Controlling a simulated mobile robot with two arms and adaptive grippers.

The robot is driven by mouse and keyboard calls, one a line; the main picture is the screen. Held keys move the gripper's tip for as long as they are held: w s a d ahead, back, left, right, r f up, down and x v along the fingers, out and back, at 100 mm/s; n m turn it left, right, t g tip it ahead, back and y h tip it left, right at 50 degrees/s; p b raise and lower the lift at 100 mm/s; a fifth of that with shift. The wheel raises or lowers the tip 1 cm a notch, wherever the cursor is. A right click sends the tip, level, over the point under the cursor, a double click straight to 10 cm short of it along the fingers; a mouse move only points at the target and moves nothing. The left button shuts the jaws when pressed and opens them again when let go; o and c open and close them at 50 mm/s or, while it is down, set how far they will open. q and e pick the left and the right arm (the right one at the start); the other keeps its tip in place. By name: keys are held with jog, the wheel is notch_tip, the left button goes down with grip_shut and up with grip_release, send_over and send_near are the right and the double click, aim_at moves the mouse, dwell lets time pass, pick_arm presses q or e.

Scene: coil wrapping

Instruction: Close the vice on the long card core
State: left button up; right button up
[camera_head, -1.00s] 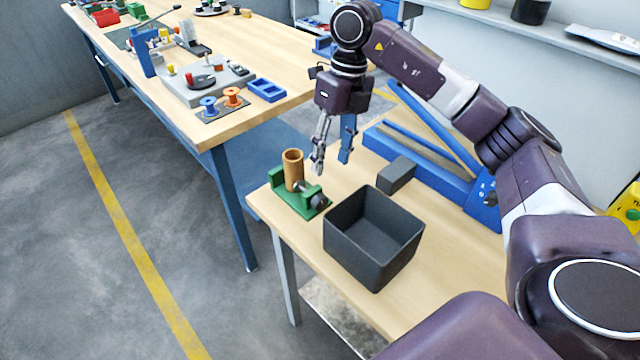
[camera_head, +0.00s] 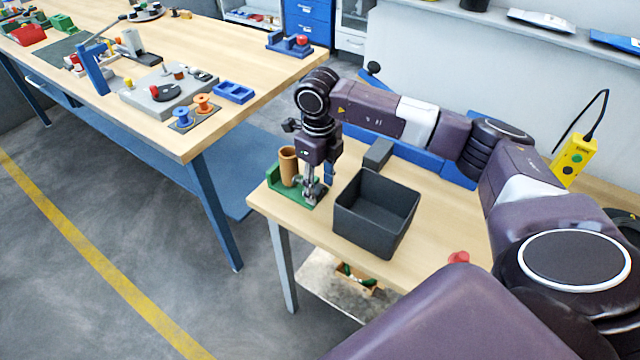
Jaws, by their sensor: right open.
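The long card core (camera_head: 289,165) is a brown tube standing upright in the green vice (camera_head: 274,189) at the near-left corner of the right-hand table. My right gripper (camera_head: 311,196) points down at the vice's right end, over the screw and handle side, just right of the core. It is open. The gripper hides most of the vice's handle, and I cannot tell whether the fingers touch it. I cannot tell whether the jaw touches the core. My left gripper is not in view.
A dark open box (camera_head: 376,215) stands close to the right of the vice. A grey block (camera_head: 378,153) lies behind it. A separate workbench (camera_head: 190,140) at the left carries spools, a blue tray and a lever fixture. A yellow pendant (camera_head: 573,160) hangs at the right.

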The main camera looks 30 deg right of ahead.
jog(key=shift+f, duration=0.4)
jog(key=shift+d, duration=0.1)
jog(key=c, duration=1.2)
jog(key=shift+o, duration=0.2)
jog(key=shift+d+f+y+b, duration=0.15)
jog(key=shift+f+y+b, duration=0.05)
jog(key=shift+y+b, duration=0.35)
jog(key=shift+r+g+y+b, duration=0.15)
jog(key=shift+g+y+b, duration=0.25)
jog(key=shift+y, duration=0.05)
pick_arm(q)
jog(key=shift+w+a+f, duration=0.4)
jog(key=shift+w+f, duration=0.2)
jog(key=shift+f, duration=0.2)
pick_arm(e)
jog(key=o, duration=1.2)
jog(key=shift+c, duration=0.2)
